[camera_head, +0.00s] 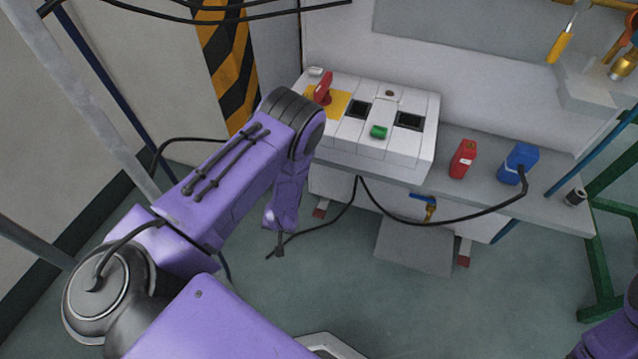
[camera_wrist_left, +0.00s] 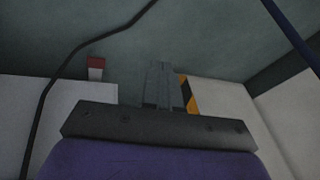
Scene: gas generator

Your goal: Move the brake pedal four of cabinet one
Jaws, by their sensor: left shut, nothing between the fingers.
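Cabinet one is most likely the white control box (camera_head: 415,160) on the grey bench. Its top carries a red handle (camera_head: 323,88) on a yellow plate, a green switch (camera_head: 379,131) and dark square windows. I cannot tell which part is brake pedal four. My left gripper (camera_head: 279,250) hangs pointing down in front of the bench, left of centre, apart from the box. It is shut and empty. In the left wrist view its fingers (camera_wrist_left: 163,85) lie together, with a red and white block (camera_wrist_left: 96,68) to their left. My right gripper is out of view.
A red container (camera_head: 463,159) and a blue container (camera_head: 518,164) stand on the bench right of the box. A black cable (camera_head: 450,219) loops below the bench edge. A blue-handled brass valve (camera_head: 430,208) sits underneath. A green frame (camera_head: 600,275) stands right. The floor ahead is open.

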